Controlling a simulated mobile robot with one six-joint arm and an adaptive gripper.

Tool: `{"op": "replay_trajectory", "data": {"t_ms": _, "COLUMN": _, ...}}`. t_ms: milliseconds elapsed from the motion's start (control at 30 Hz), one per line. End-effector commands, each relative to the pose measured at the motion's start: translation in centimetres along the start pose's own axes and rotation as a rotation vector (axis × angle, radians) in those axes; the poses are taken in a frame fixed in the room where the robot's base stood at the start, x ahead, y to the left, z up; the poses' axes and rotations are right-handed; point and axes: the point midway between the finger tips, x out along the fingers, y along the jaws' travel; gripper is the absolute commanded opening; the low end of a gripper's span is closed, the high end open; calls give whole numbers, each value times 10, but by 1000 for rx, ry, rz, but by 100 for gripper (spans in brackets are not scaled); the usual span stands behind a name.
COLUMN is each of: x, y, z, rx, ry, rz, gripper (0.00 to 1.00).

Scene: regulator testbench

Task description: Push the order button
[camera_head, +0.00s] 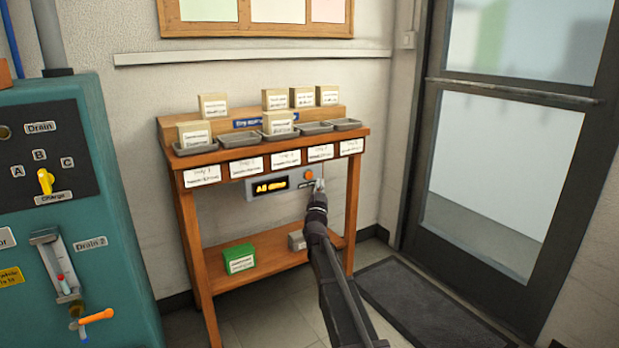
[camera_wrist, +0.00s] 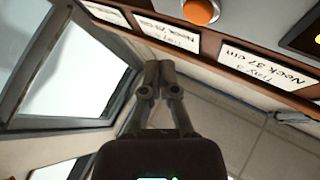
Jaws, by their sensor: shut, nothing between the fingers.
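The order button appears to be the round orange button (camera_head: 309,174) on the grey panel (camera_head: 253,195) under the shelf of the wooden stand. The panel also has a dark display (camera_head: 272,187) with amber text. The button shows large at the top of the wrist view (camera_wrist: 201,11). My gripper (camera_head: 319,186) is shut and empty, just in front of the panel and slightly right of and below the button in the head view. In the wrist view its closed fingertips (camera_wrist: 158,66) are apart from the button, below and left of it. Any small gap to the panel cannot be judged.
The wooden stand (camera_head: 183,214) holds grey trays (camera_head: 239,139), small labelled boxes (camera_head: 213,105) and paper labels (camera_head: 202,175). A green box (camera_head: 239,258) sits on its lower shelf. A teal machine (camera_head: 130,260) stands left; a glazed door (camera_head: 420,150) and dark mat (camera_head: 425,300) are right.

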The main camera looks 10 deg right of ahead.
Motion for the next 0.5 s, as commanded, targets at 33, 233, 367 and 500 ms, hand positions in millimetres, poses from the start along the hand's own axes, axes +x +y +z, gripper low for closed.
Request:
{"op": "replay_trajectory", "data": {"t_ms": 33, "x": -4, "y": 2, "z": -3, "rx": 0, "ry": 0, "rz": 0, "gripper": 0}}
{"op": "replay_trajectory", "data": {"t_ms": 233, "x": -9, "y": 6, "z": -6, "rx": -1, "ry": 0, "rz": 0, "gripper": 0}}
{"op": "replay_trajectory", "data": {"t_ms": 367, "x": -9, "y": 6, "z": -7, "rx": -1, "ry": 0, "rz": -1, "gripper": 0}}
{"op": "replay_trajectory", "data": {"t_ms": 500, "x": -9, "y": 6, "z": -7, "rx": 0, "ry": 0, "rz": 0, "gripper": 0}}
